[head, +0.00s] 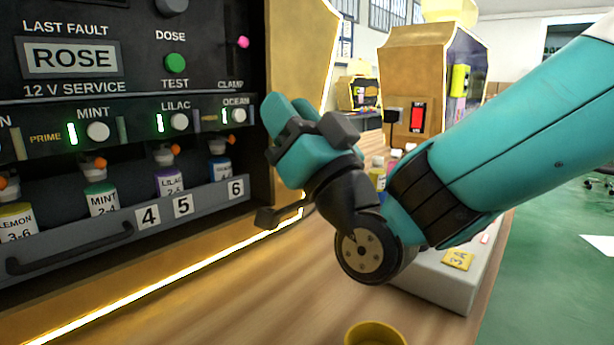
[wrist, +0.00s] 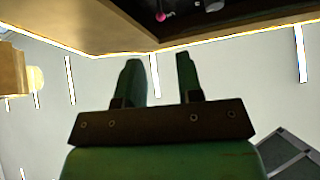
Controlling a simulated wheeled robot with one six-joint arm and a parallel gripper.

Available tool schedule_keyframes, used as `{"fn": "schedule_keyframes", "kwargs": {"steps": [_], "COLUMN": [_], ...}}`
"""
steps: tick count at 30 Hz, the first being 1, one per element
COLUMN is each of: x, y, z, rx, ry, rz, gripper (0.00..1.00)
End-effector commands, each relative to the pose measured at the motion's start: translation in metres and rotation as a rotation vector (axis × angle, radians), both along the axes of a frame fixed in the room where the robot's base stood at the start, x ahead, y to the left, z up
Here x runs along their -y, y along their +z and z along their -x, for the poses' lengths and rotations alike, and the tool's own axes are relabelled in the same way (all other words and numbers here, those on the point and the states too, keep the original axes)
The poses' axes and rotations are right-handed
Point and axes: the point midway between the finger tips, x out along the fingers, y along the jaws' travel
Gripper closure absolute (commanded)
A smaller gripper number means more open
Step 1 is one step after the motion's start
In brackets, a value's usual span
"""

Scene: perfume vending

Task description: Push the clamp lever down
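The clamp lever shows as a small pink knob (head: 243,42) on the dark panel, above the CLAMP label, at the panel's right side. Its stem is too dark to make out. The knob also shows at the top of the wrist view (wrist: 160,16), beyond the fingertips. My gripper (head: 288,104) is in front of the machine's right edge, below and to the right of the knob and apart from it. In the wrist view my gripper's two fingers (wrist: 157,65) stand apart with nothing between them.
A green TEST button (head: 175,62) and white knobs (head: 180,121) sit left of the clamp. Perfume bottles (head: 102,199) stand in a numbered rack below. A yellow cup (head: 375,334) stands on the wooden counter (head: 290,285). A second machine (head: 405,65) stands behind my arm.

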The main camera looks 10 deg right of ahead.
Motion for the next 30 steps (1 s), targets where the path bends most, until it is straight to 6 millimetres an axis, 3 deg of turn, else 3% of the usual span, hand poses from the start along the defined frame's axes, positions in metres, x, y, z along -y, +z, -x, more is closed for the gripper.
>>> {"fn": "schedule_keyframes", "kwargs": {"steps": [1, 6, 18, 19, 23, 26, 30], "x": [0.004, 0.012, 0.016, 0.016, 0.016, 0.014, 0.008], "y": [-0.012, -0.023, -0.025, -0.025, -0.025, -0.019, 0.009], "z": [0.007, 0.021, 0.027, 0.027, 0.027, 0.027, 0.024], "rx": [0.001, 0.001, 0.000, 0.000, 0.000, -0.006, -0.045], "ry": [0.001, 0.001, 0.000, 0.000, 0.000, 0.002, 0.009], "rz": [0.000, 0.000, 0.000, 0.000, 0.000, 0.010, 0.072], "gripper": [0.66, 0.66, 0.66, 0.69, 0.99, 1.00, 1.00]}}
